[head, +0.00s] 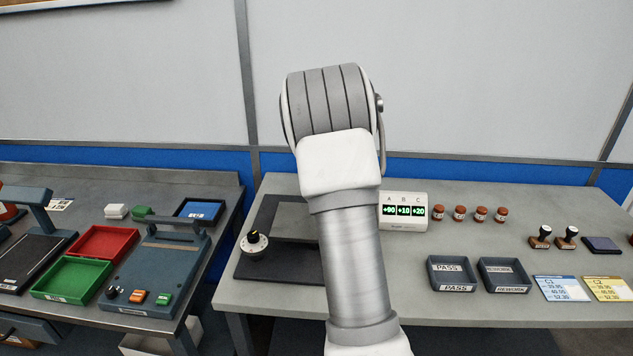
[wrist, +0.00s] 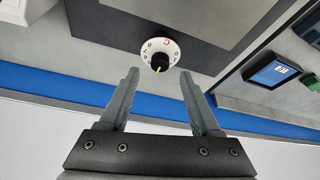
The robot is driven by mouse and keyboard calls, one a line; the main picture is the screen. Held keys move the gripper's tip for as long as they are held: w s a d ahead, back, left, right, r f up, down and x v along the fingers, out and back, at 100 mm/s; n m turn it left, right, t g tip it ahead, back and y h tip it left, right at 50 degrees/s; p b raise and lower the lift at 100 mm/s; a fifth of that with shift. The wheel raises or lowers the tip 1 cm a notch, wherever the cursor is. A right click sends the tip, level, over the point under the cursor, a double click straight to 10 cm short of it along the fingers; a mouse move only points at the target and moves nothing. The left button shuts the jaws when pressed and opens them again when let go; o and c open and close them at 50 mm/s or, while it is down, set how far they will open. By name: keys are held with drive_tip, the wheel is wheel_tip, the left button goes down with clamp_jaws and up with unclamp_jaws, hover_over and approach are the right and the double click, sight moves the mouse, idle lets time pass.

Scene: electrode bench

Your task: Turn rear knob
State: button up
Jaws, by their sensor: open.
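A white dial knob with a black centre (head: 254,241) stands at the left part of a dark frame-shaped base (head: 285,262) on the right-hand bench. In the wrist view the knob (wrist: 160,54) shows its numbered white rim and a black grip with a yellow pointer. My gripper (wrist: 159,78) is open and empty, its two grey fingers spread on either side below the knob in that view. A gap remains between fingertips and knob. In the head view my arm hides my gripper and part of the base. No second knob shows on this base.
A white display box (head: 404,211) reading +90, +10, +20 stands right of my arm, with several small brown jars behind. PASS trays (head: 454,274), stamps and cards lie further right. The left bench holds red (head: 103,243) and green trays and a blue-grey device (head: 155,270).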

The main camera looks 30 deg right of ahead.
drive_tip(key=p+v, duration=0.1)
drive_tip(key=v, duration=1.2)
drive_tip(key=shift+r, duration=0.2)
drive_tip(key=s+a+r+n+y+p, duration=0.1)
drive_tip(key=s+a+r+p, duration=0.1)
drive_tip(key=s+a+r, duration=0.35)
drive_tip(key=s+a+r+n+y+p, duration=0.1)
drive_tip(key=s+a+r, duration=0.1)
drive_tip(key=s+a, duration=0.7)
drive_tip(key=s+a+f+n+t+p, duration=0.1)
drive_tip(key=s+a+f+n+p, duration=0.1)
drive_tip(key=s+a, duration=1)
drive_tip(key=s+f, duration=0.1)
drive_tip(key=s, duration=0.2)
drive_tip(key=shift+s, duration=0.3)
